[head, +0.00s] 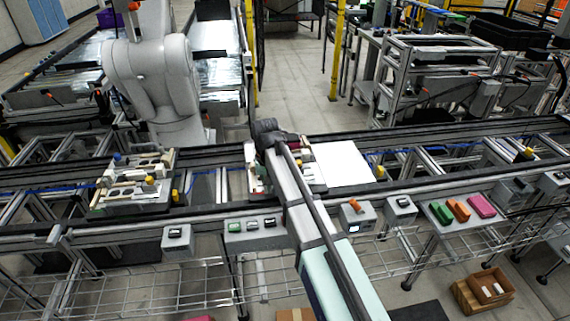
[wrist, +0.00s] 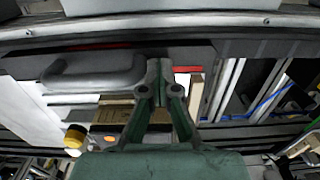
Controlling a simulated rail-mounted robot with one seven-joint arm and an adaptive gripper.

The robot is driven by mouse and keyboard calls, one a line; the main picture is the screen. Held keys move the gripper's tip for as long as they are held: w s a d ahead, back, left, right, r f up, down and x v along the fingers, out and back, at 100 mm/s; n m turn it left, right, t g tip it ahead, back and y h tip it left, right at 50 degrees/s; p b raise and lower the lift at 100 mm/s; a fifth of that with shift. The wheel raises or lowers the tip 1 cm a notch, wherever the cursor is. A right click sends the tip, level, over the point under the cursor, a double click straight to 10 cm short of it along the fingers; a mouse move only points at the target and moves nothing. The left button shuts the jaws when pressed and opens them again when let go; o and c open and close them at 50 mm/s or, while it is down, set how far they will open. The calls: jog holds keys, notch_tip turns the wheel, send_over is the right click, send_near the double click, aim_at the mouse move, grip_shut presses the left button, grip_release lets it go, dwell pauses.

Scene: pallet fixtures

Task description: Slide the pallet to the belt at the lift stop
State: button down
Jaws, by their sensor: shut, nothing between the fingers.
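One pallet (head: 257,182) with cream and dark fixture blocks sits on the rail line at mid-picture, partly hidden by my arm. A flat white plate (head: 345,165) lies directly to its right. My gripper (head: 268,135) is over the far side of this pallet. In the wrist view my gripper (wrist: 160,75) is shut and empty, its fingertips close to a dark plate with a grey handle (wrist: 95,75); contact cannot be told. A second pallet (head: 130,187) with similar blocks and yellow knobs sits farther left. Which part is the lift stop is not clear.
Small grey control boxes (head: 358,214) line the front rail. Green, orange and pink blocks (head: 458,210) lie at the right. A white robot arm (head: 155,75) stands behind the line at left. The rails between the two pallets are clear.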

jog(key=shift+w+d+p, duration=0.4)
jog(key=shift+w+d, duration=0.2)
jog(key=shift+d, duration=3.25)
jog(key=shift+w+d+p, duration=0.45)
jog(key=shift+w+d, duration=0.15)
jog(key=shift+d, duration=3.3)
jog(key=shift+w+d+p, duration=0.4)
jog(key=shift+w+d, duration=0.2)
jog(key=shift+d, duration=3.25)
jog(key=shift+a, duration=0.2)
jog(key=shift+s+a, duration=0.1)
jog(key=shift+a, duration=0.3)
jog(key=shift+r, duration=0.15)
notch_tip(320, 180, up, 9)
jog(key=p, duration=0.6)
jog(key=shift+a, duration=0.15)
